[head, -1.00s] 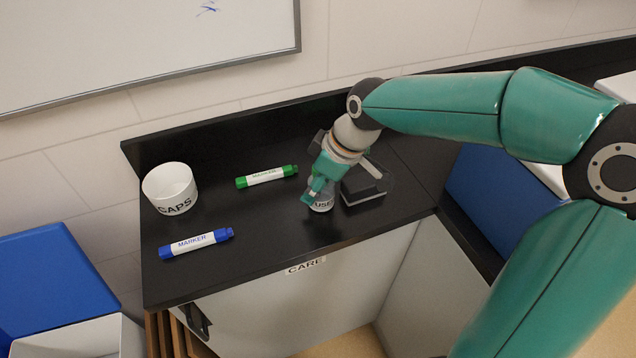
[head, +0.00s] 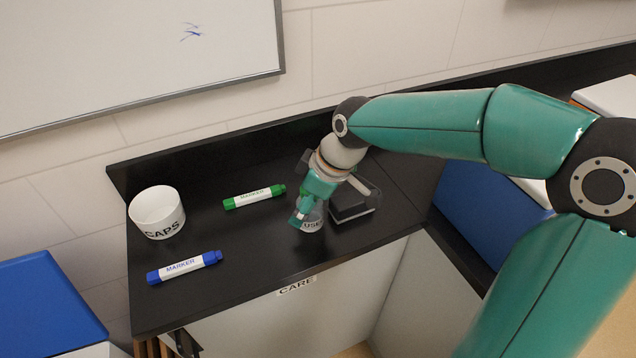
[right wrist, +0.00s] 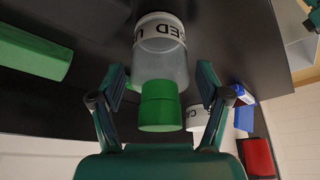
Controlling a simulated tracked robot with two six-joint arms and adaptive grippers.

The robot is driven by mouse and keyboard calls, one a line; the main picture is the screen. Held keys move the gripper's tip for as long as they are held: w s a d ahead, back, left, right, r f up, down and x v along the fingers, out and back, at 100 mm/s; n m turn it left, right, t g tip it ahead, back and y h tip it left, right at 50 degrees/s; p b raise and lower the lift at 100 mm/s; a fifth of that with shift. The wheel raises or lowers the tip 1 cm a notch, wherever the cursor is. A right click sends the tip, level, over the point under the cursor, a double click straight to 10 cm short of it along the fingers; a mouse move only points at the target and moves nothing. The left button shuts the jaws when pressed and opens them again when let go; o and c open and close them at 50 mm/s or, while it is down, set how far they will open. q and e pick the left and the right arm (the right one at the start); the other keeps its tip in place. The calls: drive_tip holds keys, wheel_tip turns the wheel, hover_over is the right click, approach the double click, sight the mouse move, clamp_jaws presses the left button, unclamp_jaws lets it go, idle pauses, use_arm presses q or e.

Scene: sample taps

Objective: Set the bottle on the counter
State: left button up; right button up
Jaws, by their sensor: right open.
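The bottle (head: 312,222) stands on the black counter (head: 240,245) near its front edge, above the CARE label. In the right wrist view it is a clear bottle (right wrist: 163,65) with a white band lettered "USED" and a green cap (right wrist: 158,106). My right gripper (right wrist: 162,80) is open, with one finger on each side of the bottle and a visible gap to each. In the head view my right gripper (head: 303,210) partly hides the bottle's upper part and cap.
A green marker (head: 254,197), a blue marker (head: 184,267) and a white CAPS cup (head: 157,213) are to the left. A raised black ledge runs along the back. The counter between the markers is clear.

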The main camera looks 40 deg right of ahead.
drive_tip(key=v, duration=1.1)
drive_tip(key=shift+r+p, duration=0.25)
drive_tip(key=shift+p, duration=0.05)
drive_tip(key=shift+s, duration=0.1)
